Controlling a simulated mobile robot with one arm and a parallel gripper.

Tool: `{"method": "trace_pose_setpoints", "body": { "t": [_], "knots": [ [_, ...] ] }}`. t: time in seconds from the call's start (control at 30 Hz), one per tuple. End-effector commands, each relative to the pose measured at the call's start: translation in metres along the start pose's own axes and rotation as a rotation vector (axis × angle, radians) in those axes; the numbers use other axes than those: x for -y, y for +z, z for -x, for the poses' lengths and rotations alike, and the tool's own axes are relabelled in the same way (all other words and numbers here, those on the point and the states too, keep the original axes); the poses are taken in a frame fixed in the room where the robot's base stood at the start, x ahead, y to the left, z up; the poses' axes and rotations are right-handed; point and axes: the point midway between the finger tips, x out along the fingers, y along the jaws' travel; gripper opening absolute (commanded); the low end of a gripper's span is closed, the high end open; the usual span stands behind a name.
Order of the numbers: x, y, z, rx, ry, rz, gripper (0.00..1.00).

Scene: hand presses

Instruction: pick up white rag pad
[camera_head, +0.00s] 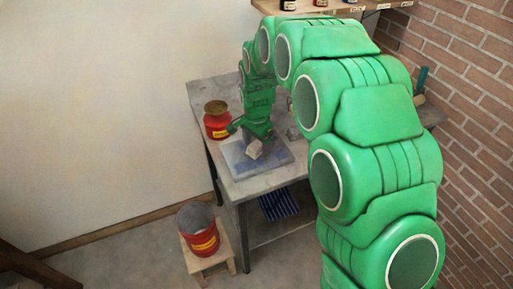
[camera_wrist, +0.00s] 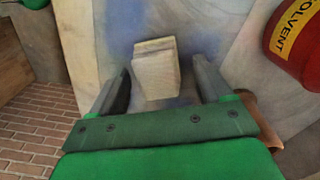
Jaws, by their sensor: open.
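The white rag pad (camera_wrist: 155,68) is a pale, blocky piece seen in the wrist view between my two fingers, with a gap on each side. In the head view the pad (camera_head: 254,149) rests on a blue-grey stained slab (camera_head: 239,168) on the table. My gripper (camera_wrist: 161,68) is open, its dark fingers on either side of the pad; whether they are down at its height I cannot tell. In the head view my gripper (camera_head: 257,134) is just above and behind the pad, partly hiding it.
A red solvent can (camera_head: 217,125) stands on the table (camera_head: 213,92) left of my gripper; it also shows at the wrist view's upper right (camera_wrist: 300,42). A red bucket (camera_head: 198,230) stands on a wooden stool (camera_head: 212,258). A shelf with bottles (camera_head: 288,5) is above.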

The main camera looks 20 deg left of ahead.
Motion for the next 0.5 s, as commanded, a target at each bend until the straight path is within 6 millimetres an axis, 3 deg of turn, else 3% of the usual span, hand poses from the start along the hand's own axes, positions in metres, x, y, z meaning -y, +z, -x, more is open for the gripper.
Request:
{"method": "trace_pose_setpoints", "body": {
  "t": [0.3, 0.5],
  "knots": [
    [0.0001, -0.0003, -0.0070, -0.002, -0.001, 0.001, 0.77],
    [0.0000, -0.0002, -0.0070, -0.001, -0.001, 0.001, 0.47]
  ]
}}
